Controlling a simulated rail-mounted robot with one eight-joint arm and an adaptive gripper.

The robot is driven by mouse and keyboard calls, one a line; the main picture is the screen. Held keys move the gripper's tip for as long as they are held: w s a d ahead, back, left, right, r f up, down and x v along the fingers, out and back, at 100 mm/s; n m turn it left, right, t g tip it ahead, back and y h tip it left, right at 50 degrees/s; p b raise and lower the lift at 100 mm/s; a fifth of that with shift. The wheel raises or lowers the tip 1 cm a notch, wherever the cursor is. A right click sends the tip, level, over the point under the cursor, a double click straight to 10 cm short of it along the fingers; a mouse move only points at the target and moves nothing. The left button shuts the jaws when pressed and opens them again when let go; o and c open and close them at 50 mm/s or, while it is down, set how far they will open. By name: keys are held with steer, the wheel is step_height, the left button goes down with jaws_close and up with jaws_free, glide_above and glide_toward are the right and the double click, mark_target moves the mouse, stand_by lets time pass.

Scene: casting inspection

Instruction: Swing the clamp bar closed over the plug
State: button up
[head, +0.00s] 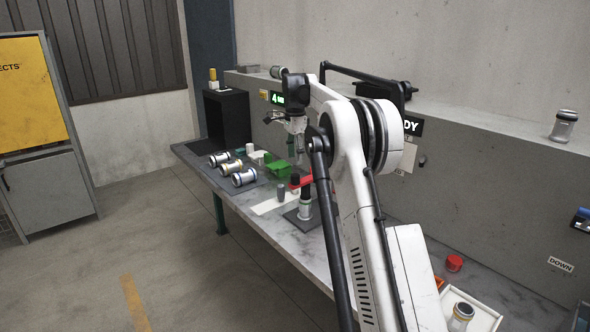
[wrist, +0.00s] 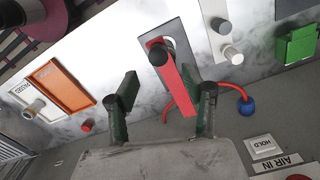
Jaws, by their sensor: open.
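The red clamp bar (wrist: 180,92) lies between my gripper's two fingers in the wrist view, with a dark round knob (wrist: 157,54) at its upper end. In the head view, part of the red clamp bar (head: 307,180) shows beside a silver cylindrical casting (head: 304,211) that stands upright on a grey plate (wrist: 182,35). My gripper (wrist: 166,92) is open, with a green-padded finger on each side of the bar. I cannot see either finger touching it. In the head view my gripper (head: 299,155) is above the fixture, partly behind my arm. I cannot clearly make out the plug.
A green bin (head: 280,168) and several silver castings (head: 243,177) sit on the bench to the left. In the wrist view, a red hose (wrist: 232,87) runs to a blue fitting (wrist: 246,107); a HOLD button (wrist: 264,143) and an orange tray (wrist: 62,86) are nearby.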

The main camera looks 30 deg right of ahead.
steer(key=shift+r, duration=1.8)
steer(key=s+a+r+n+t, duration=0.2)
steer(key=s+a+r+n, duration=0.3)
steer(key=s+a, duration=0.45)
steer(key=s+a+r+n+t, duration=0.2)
steer(key=s+a+r+n, duration=0.25)
steer(key=s+a, duration=0.55)
steer(key=s+a+f+n+t, duration=0.1)
steer(key=s+a+f+n, duration=0.2)
steer(key=s, duration=0.6)
steer(key=s+a+f+n+t, duration=0.1)
steer(key=s+a+f+n, duration=0.2)
steer(key=s+f, duration=0.4)
steer(key=s+a+f+n+t, duration=0.1)
steer(key=s+a+f+n, duration=0.2)
steer(key=s, duration=0.7)
step_height(320, 180, down, 2)
steer(key=shift+s+a+f+n, duration=0.1)
steer(key=shift+s+a+n, duration=0.05)
steer(key=shift+s+n, duration=0.2)
